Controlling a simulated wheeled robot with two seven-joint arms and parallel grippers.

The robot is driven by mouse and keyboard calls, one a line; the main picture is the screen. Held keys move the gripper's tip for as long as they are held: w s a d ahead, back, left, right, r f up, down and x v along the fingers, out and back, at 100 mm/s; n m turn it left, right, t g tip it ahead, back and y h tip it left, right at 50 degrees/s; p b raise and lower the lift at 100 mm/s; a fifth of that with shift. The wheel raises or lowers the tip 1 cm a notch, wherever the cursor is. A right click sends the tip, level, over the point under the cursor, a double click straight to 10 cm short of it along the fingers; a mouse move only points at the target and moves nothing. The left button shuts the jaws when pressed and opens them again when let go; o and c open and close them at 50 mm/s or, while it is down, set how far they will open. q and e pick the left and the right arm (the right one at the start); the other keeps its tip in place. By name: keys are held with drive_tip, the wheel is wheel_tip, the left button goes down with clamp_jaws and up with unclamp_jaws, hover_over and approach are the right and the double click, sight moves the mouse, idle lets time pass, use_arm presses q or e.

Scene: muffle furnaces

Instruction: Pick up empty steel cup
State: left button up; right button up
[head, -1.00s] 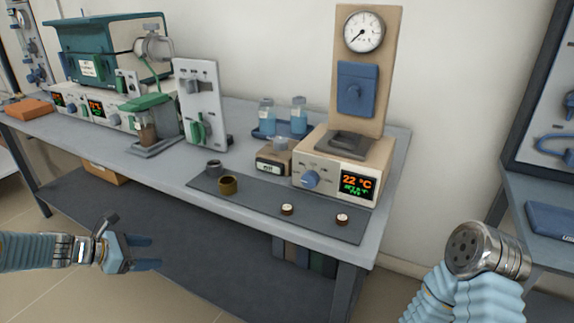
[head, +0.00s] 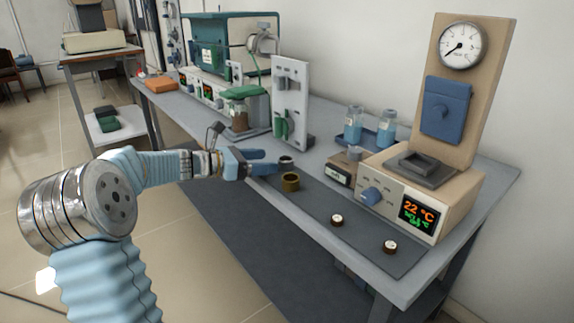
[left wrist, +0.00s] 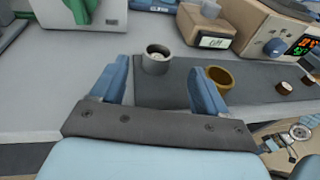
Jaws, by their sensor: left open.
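A small grey steel cup (head: 286,162) stands upright on the dark mat (head: 312,206), near its left end. In the left wrist view the steel cup (left wrist: 156,60) shows its open top, with a pale patch inside. A brass-coloured cup (head: 290,181) stands beside it, also seen in the left wrist view (left wrist: 220,78). My left gripper (head: 262,166) is open and empty at the bench's front edge, just left of the cups. In the left wrist view its fingers (left wrist: 161,82) point toward the steel cup, which lies ahead between them. My right gripper is out of view.
Two small capped items (head: 337,220) lie on the mat's right part. A furnace (head: 425,190) with a 22 °C display stands behind the mat. A small scale-like box (head: 345,172) and a tray (head: 376,138) of blue bottles stand behind the cups. A white panel (head: 290,100) stands behind left.

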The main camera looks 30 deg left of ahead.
sight(292, 159)
use_arm(q)
drive_tip(key=x, duration=0.5)
drive_tip(key=shift+w+p, duration=0.15)
drive_tip(key=shift+p, duration=0.2)
drive_tip(key=c, duration=1.2)
